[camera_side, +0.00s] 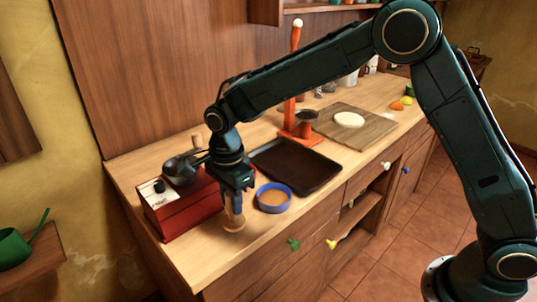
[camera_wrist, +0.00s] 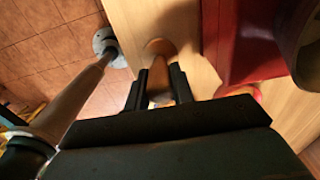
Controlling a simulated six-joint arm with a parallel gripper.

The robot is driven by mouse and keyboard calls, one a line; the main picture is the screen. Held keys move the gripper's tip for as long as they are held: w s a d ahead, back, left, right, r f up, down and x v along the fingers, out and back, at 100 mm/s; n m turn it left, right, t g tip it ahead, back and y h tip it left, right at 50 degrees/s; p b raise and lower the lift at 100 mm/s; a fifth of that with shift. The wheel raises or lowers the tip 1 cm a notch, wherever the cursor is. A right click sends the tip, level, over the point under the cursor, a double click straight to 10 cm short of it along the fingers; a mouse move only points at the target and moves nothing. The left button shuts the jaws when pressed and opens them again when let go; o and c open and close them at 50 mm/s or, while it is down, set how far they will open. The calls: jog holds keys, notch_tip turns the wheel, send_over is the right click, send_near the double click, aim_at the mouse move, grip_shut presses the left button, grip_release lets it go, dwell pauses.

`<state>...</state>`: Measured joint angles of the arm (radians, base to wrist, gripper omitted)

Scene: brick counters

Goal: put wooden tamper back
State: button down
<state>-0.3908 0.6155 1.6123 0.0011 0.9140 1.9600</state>
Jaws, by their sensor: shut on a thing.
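The wooden tamper (camera_side: 234,222) is upright in my gripper (camera_side: 236,190), its round base down at the counter's front, just right of the red box. I cannot tell whether its base touches the wood. In the wrist view the tamper's round base (camera_wrist: 160,47) shows beyond the fingers of my gripper (camera_wrist: 161,85), which are shut on its shaft. The fingers hide part of the shaft.
A red box (camera_side: 183,208) with a knob and a dark pan (camera_side: 182,169) stands close on the left. A blue-rimmed bowl (camera_side: 273,187) with brown contents is close on the right. Behind are a black tray (camera_side: 296,166), an orange stand (camera_side: 297,90) and a board (camera_side: 371,133) with white dough.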

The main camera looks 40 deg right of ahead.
jog(key=shift+f, duration=0.8)
jog(key=shift+f, duration=0.15)
jog(key=c, duration=1.2)
grip_release()
notch_tip(320, 180, up, 12)
jog(key=shift+f, duration=0.2)
jog(key=shift+r, duration=0.35)
